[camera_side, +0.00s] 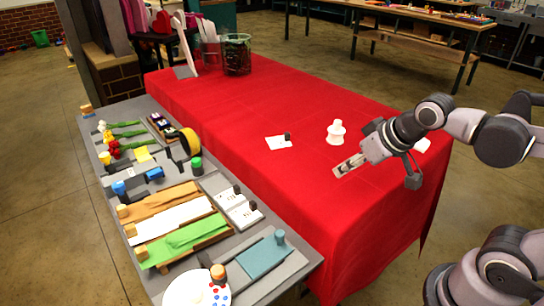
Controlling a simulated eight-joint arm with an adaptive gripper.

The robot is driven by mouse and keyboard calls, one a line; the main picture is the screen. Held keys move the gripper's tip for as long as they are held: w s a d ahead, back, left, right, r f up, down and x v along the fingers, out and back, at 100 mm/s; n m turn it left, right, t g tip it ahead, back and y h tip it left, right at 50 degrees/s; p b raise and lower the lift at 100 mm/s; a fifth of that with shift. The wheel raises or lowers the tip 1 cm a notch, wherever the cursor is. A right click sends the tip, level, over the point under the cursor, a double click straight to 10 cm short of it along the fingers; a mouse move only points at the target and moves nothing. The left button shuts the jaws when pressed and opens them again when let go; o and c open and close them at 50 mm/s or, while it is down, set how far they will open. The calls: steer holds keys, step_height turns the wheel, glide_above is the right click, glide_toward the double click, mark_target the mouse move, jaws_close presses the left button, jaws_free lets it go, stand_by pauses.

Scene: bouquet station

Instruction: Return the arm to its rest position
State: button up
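My gripper (340,171) hangs over the right part of the red-covered table (230,105), at the end of my arm that comes in from the right. Its fingers point left and down. I cannot make out a gap between the fingertips, and no held object shows. A small white vase-like object (336,133) stands upright on the red cloth just behind and left of the gripper, apart from it in the picture.
A white card with a black piece (279,141) lies left of the gripper. A grey side table (115,235) holds flowers, paper strips, tape and a palette. A glass container (236,55) stands at the far end. The red cloth's middle is mostly clear.

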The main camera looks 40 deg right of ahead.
steer(key=shift+s+a+f+n, duration=0.2)
steer(key=shift+s+f+n, duration=0.1)
steer(key=shift+s+f, duration=0.65)
steer(key=shift+s+r, duration=0.1)
steer(key=shift+r, duration=0.05)
